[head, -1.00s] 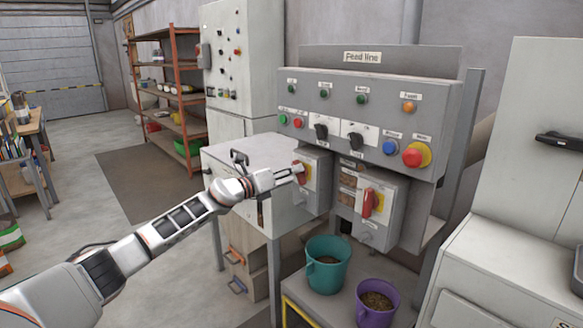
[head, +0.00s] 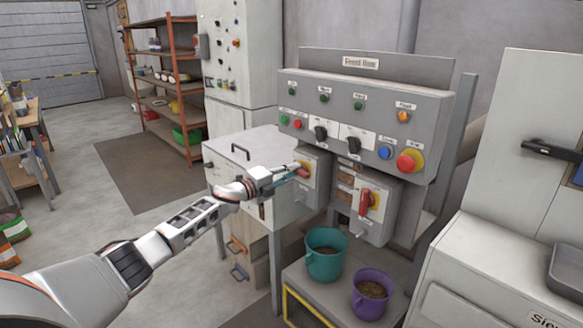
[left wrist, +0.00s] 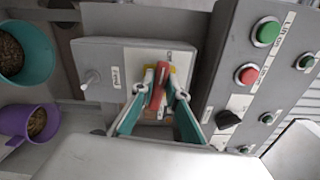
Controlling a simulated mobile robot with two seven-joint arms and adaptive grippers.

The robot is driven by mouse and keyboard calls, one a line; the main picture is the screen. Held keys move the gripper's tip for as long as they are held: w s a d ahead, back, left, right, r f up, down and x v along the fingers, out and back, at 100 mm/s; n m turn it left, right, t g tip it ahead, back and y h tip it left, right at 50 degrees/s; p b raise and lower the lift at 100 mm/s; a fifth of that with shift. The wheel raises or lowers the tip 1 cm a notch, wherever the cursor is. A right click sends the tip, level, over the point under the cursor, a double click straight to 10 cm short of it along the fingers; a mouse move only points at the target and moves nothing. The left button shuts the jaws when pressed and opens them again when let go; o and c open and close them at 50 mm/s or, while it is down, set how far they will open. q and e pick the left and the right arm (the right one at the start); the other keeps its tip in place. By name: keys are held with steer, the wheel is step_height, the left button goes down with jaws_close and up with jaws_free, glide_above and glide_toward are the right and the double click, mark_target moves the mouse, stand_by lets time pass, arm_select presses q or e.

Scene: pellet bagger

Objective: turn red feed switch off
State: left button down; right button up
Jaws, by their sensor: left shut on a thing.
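My left gripper (head: 297,171) is at the left grey switch box (head: 317,180) under the control panel, in the head view. It is shut on the red switch handle (head: 303,165), which sits on a yellow plate. In the left wrist view the red handle (left wrist: 157,92) stands between the two fingertips (left wrist: 160,75), with yellow showing behind it. The handle is tilted in that view, and the fingers partly cover it in the head view. A second red handle (head: 364,202) on yellow is on the right box, apart from my gripper. My right gripper is not in view.
The control panel (head: 340,108) with buttons and black knobs overhangs the boxes. A teal bucket (head: 325,262) and a purple bucket (head: 371,298) with pellets stand on a low table below. A grey cabinet (head: 225,165) is behind my left arm. Open floor lies at left.

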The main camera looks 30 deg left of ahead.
arm_select(q)
steer(key=shift+r+n+p, duration=0.1)
steer(key=shift+n+p, duration=0.3)
steer(key=shift+n, duration=0.4)
steer(key=shift+d, duration=0.1)
steer(key=c, duration=2)
jaws_free()
steer(key=shift+w, duration=0.1)
steer(key=shift+f, duration=0.2)
